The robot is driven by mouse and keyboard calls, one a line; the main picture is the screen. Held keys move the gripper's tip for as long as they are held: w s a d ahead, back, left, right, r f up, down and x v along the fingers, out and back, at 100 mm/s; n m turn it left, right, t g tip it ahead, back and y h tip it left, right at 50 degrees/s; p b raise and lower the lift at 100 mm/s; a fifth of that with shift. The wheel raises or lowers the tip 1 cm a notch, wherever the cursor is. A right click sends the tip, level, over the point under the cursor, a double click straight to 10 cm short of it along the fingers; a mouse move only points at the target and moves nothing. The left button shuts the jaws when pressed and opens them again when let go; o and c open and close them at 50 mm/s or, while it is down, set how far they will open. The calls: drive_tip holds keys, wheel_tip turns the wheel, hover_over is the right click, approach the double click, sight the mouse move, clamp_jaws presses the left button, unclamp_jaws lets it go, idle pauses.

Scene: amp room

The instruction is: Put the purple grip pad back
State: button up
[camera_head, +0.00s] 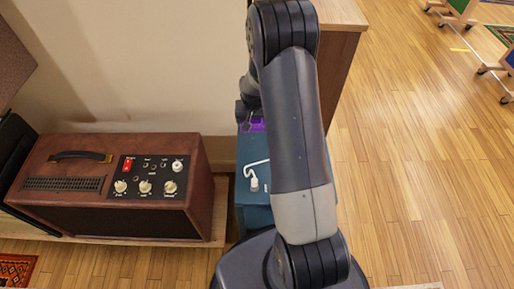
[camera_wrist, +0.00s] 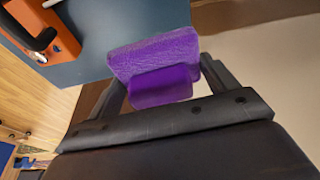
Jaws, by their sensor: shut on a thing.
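The purple grip pad (camera_wrist: 152,52) is in the wrist view, a wide textured slab with a smaller purple block on its near side. My gripper (camera_wrist: 163,84) is shut on this block, one dark finger at each side. In the head view a little of the purple pad (camera_head: 257,126) shows beside my arm, at the far end of a blue-grey surface (camera_head: 245,215). My arm hides most of the pad and the gripper there. I cannot tell whether the pad touches the surface.
A brown amplifier (camera_head: 120,187) with knobs and a red switch stands at left. A white plug with a cable (camera_head: 254,183) lies on the blue-grey surface. An orange object with a black handle (camera_wrist: 45,35) is at upper left in the wrist view. Wooden floor (camera_head: 410,150) is open at right.

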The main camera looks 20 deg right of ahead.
sight(257, 138)
drive_tip(key=shift+w+d+f+m+b, duration=0.2)
drive_tip(key=shift+w+d+f+b, duration=0.1)
drive_tip(key=shift+d+b, duration=0.25)
drive_tip(key=shift+w+d+f+m+b, duration=0.2)
drive_tip(key=shift+w+d+b, duration=0.1)
drive_tip(key=shift+d+b, duration=0.25)
drive_tip(key=shift+f, duration=0.1)
wheel_tip(257, 138, down, 10)
drive_tip(key=b, duration=0.3)
drive_tip(key=shift+a+r, duration=0.1)
drive_tip(key=shift+r, duration=0.15)
drive_tip(key=shift+f, duration=0.1)
drive_tip(key=o, duration=1)
drive_tip(key=shift+c, duration=0.2)
